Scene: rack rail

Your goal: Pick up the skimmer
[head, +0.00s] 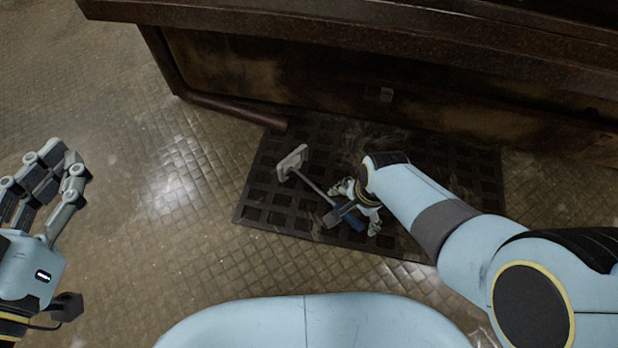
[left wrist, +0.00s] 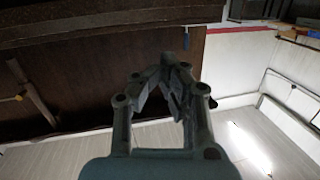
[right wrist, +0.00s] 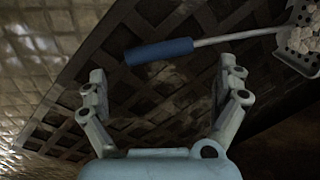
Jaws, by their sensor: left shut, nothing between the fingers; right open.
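The skimmer has a blue handle (right wrist: 160,51), a thin metal shaft (head: 313,187) and a pale perforated head (head: 292,161). It lies on the dark grid mat (head: 268,215), its handle partly covered by my right gripper in the head view. My right gripper (head: 358,207) is open over the handle end. In the right wrist view the handle lies just past the spread fingertips (right wrist: 160,73), with nothing held. My left gripper (head: 65,168) is shut and empty, off to the left; its closed fingers also show in the left wrist view (left wrist: 168,65).
A heavy rusty brown structure (head: 300,65) stands along the back edge of the mat. A dark pipe (head: 235,110) runs along its left side, ending at the mat. The patterned floor (head: 165,205) is clear left of the mat.

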